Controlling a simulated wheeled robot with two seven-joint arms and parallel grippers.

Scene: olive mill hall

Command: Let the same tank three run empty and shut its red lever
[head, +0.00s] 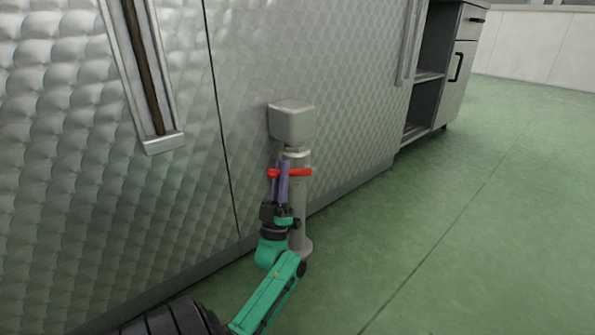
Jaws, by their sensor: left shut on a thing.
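The red lever (300,172) lies crosswise on a grey outlet pipe (299,220), under a grey box-shaped fitting (292,122) on the dimpled steel tank wall (245,60). My left gripper (281,172) reaches up from below, its purple fingers shut on the lever's left part. The pipe runs down to a round foot at the floor, partly hidden by my left arm. No liquid shows outside the pipe. No tank number is visible, so I cannot tell which tank this is. My right gripper is out of view.
A framed level gauge (147,70) with a dark brown column stands on the wall at left, past a vertical seam. Another frame (409,45) is at right; its content is unclear. A grey cabinet (458,75) with open shelves stands beyond. The green floor at right is clear.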

